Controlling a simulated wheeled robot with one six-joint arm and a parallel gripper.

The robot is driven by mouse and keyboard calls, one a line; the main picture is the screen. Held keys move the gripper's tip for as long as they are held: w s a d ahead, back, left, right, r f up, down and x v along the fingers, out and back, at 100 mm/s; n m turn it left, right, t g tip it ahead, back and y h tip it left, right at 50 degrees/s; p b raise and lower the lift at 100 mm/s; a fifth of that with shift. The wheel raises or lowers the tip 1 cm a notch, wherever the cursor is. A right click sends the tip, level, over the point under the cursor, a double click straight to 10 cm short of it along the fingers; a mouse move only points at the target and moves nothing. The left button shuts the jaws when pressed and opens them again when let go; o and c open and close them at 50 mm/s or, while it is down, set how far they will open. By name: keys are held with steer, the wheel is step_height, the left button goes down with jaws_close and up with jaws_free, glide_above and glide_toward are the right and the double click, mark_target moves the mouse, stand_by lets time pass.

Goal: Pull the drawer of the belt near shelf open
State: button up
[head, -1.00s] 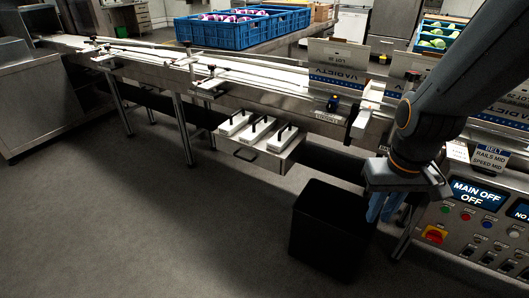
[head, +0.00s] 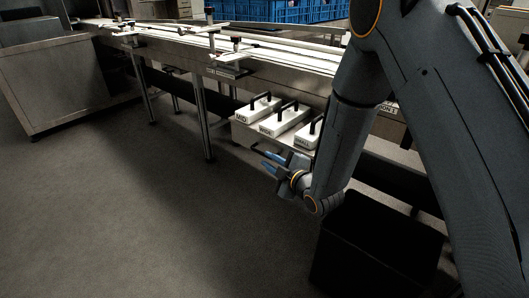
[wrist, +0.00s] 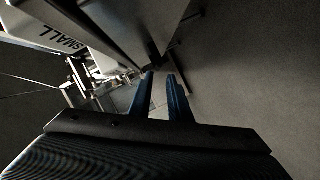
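The drawer (head: 241,137) hangs below the conveyor belt and stands out from under it. It carries white blocks with black handles, marked MID (head: 255,110), WIDE (head: 281,122) and SMALL (head: 306,136). The SMALL block also shows in the wrist view (wrist: 60,38). The drawer's bar handle (head: 256,149) is on its front, partly hidden by my gripper. My gripper (head: 269,160) is right at the drawer front, with its blue fingers toward the handle. The wrist view shows a gap between the fingers (wrist: 163,88). I cannot tell whether the handle lies between them.
A black bin (head: 375,250) stands on the floor below my arm at the right. The belt (head: 270,55) runs above the drawer, with a metal leg (head: 203,120) to the left. Blue crates (head: 295,10) are behind. The floor at left is clear.

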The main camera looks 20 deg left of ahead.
mark_target(263, 154)
steer(key=x, duration=0.3)
steer(key=b+x, duration=0.1)
steer(key=x, duration=0.2)
steer(key=shift+w+d+f, duration=0.1)
steer(key=shift+w, duration=0.25)
steer(key=shift+w+a+f, duration=0.1)
steer(key=shift+w+a, duration=0.3)
steer(key=shift+a, duration=0.2)
jaws_close()
